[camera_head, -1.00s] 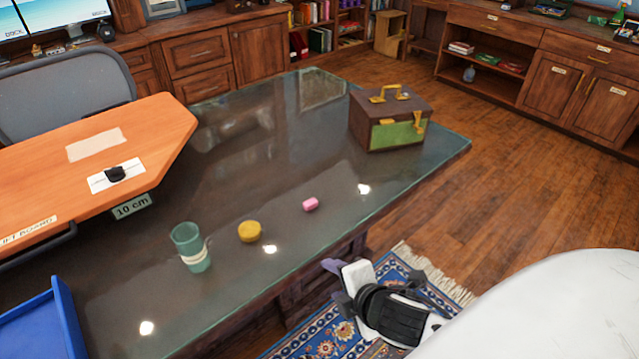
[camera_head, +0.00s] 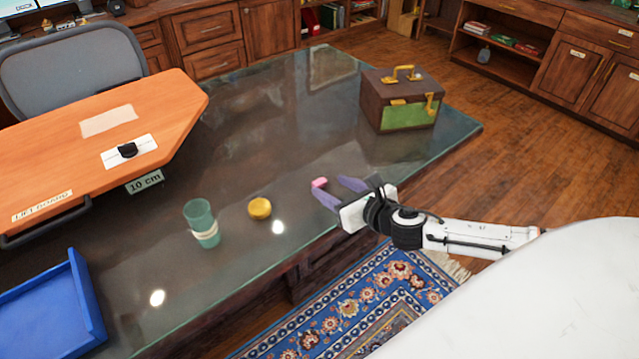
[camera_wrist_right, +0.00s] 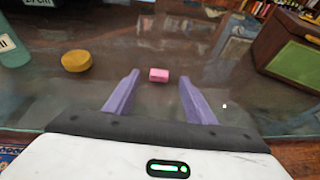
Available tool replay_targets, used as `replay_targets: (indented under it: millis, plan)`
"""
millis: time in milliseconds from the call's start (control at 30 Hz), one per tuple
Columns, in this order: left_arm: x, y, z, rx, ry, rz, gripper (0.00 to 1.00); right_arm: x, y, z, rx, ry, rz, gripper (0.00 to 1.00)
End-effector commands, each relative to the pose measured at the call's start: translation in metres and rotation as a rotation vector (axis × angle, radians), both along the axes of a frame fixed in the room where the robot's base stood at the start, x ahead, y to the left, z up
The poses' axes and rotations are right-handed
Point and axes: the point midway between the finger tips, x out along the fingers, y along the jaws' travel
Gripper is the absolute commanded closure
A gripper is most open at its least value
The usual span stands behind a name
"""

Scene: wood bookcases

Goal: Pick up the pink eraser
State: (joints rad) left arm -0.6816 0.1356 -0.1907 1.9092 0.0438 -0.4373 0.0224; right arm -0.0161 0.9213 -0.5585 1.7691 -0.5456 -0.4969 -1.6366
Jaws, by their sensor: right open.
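The pink eraser (camera_head: 319,183) is a small block lying on the dark glass-topped table (camera_head: 250,140). In the right wrist view the eraser (camera_wrist_right: 159,75) lies just beyond the fingertips, roughly centred between them. My right gripper (camera_head: 334,186) is open and empty, with its purple fingers pointing at the eraser over the table's near edge. In the head view one finger partly covers the eraser's lower side. The fingers (camera_wrist_right: 158,76) stand apart in the wrist view, with nothing between them. My left gripper is not in view.
A yellow round object (camera_head: 260,208) and a green cup (camera_head: 202,223) stand left of the eraser. A brown and green box (camera_head: 402,98) with gold handle stands behind right. An orange board (camera_head: 70,150) and a blue tray (camera_head: 85,300) are at left.

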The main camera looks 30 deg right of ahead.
Motion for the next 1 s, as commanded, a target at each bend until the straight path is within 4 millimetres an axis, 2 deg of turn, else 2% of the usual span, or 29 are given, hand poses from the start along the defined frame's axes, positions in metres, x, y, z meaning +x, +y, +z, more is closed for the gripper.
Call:
replay_targets:
  millis: [300,633,667,900,1000]
  plan:
    - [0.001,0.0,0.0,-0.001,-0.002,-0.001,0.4,0.038,0.0,-0.019,0.002,-0.001,-0.003,0.5]
    - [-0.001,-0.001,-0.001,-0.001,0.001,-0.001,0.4,0.045,0.0,-0.022,0.002,0.0,-0.001,0.5]
    - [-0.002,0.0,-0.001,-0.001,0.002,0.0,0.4,0.045,0.0,-0.022,0.001,0.0,-0.002,0.53]
    - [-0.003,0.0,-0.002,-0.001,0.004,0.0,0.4,0.045,0.0,-0.022,0.001,0.001,-0.002,0.94]
    - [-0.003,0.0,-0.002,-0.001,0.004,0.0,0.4,0.045,0.0,-0.022,0.001,0.0,-0.002,0.94]
